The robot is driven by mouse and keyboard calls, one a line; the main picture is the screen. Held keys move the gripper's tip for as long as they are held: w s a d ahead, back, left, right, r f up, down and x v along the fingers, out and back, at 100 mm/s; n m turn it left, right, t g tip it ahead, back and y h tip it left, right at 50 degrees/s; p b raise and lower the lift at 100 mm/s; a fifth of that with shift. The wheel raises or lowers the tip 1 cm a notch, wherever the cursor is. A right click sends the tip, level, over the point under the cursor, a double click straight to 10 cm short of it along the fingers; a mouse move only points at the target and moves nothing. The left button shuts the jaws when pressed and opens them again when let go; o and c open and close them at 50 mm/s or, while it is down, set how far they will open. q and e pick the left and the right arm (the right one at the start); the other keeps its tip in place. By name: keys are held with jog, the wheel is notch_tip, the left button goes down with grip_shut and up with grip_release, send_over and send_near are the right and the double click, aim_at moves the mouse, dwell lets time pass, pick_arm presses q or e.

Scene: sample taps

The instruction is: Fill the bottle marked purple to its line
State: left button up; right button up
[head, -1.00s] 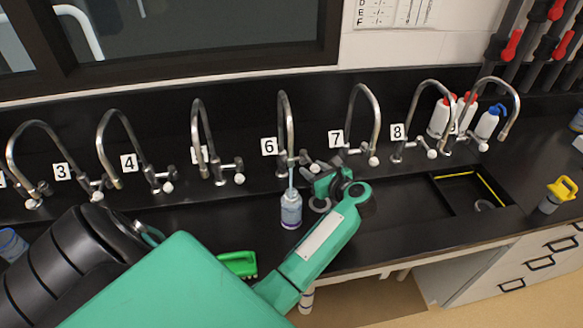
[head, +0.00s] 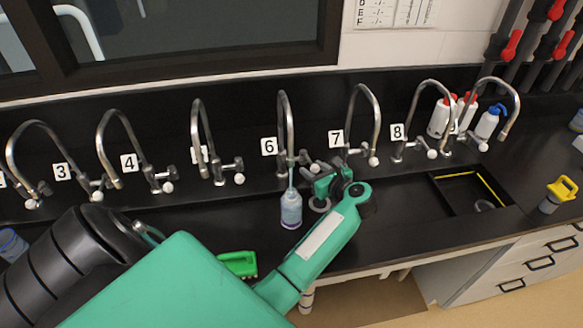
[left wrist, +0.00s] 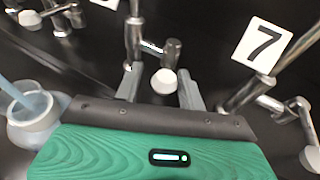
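A clear bottle (head: 291,208) with a purple band near its base stands upright on the dark counter under tap 6 (head: 284,120). A thin pale-blue stream runs from the spout into its mouth. Bluish liquid shows inside, but I cannot make out the line. The bottle also shows at the left of the left wrist view (left wrist: 35,120). My left gripper (head: 320,172) is right of the bottle at tap 6's handle. In the left wrist view its fingers (left wrist: 160,88) stand apart on either side of the tap's white knob (left wrist: 163,81), with gaps visible. My right gripper is out of view.
Numbered taps line the back, with tap 7 (head: 376,120) just right of my gripper. A green object (head: 238,263) lies near the front edge. Wash bottles (head: 487,122) stand at the back right, and a yellow-topped container (head: 559,194) stands at the right. A sink basin (head: 450,205) is right of centre.

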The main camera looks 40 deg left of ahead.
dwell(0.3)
pick_arm(q)
jog(key=s+b+v, duration=0.1)
jog(key=v, duration=0.6)
jog(key=shift+f+b, duration=0.2)
jog(key=shift+b, duration=0.2)
dwell(0.4)
jog(key=shift+s, duration=0.1)
jog(key=shift+a, duration=0.15)
jog(key=p+x, duration=0.2)
jog(key=x, duration=0.5)
jog(key=shift+s+a+r, duration=0.2)
jog(key=shift+s, duration=0.05)
